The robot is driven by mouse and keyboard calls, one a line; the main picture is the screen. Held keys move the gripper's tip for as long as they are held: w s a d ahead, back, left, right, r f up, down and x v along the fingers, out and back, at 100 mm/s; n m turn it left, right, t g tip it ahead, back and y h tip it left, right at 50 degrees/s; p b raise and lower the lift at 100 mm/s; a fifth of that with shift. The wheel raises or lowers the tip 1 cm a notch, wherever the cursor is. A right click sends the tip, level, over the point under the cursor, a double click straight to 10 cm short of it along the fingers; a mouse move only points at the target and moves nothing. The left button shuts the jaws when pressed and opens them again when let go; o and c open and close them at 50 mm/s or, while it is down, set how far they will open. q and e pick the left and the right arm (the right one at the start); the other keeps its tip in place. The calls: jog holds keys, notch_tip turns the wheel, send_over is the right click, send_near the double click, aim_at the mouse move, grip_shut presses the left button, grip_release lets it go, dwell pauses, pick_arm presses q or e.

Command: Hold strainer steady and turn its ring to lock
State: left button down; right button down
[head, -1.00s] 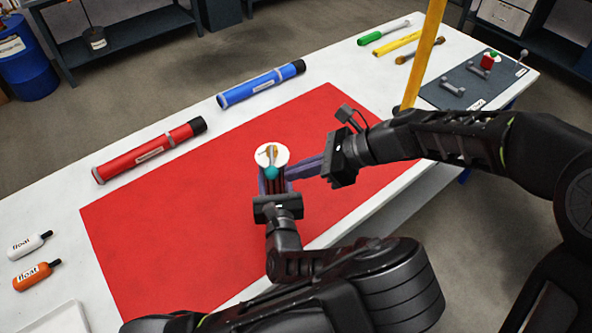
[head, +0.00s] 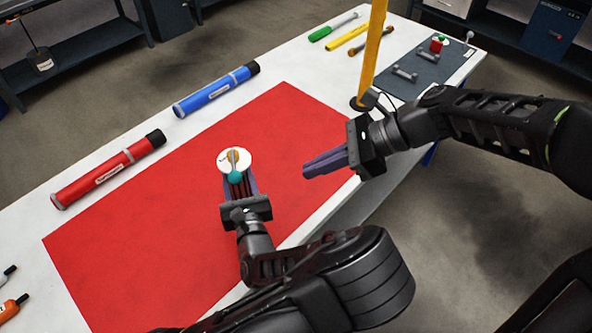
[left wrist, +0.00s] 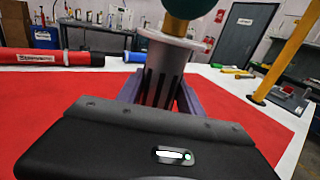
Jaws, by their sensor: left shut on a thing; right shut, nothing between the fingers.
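The strainer (head: 234,159) stands over the red mat (head: 110,235), its pale round top with a tan piece and a teal ball facing up. My left gripper (head: 239,184) is shut on the strainer's body from the near side. In the left wrist view the slotted grey strainer (left wrist: 163,75) sits between the purple fingers, with the wide flange and teal ball (left wrist: 187,8) above. My right gripper (head: 306,172) is shut and empty, to the right of the strainer and apart from it. I cannot tell whether the strainer's foot touches the mat.
A red tube (head: 108,170) and a blue tube (head: 216,89) lie along the far side of the white table. Green, yellow and brown-ended tools lie at the back. A yellow post (head: 372,50) rises behind my right gripper.

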jog(key=shift+d+r, duration=0.25)
jog(key=shift+d, duration=0.1)
pick_arm(q)
jog(key=c, duration=0.7)
grip_release()
send_near(240, 185)
jog(key=x, duration=0.4)
jog(key=shift+w+a+r, duration=0.1)
jog(key=shift+w, duration=0.1)
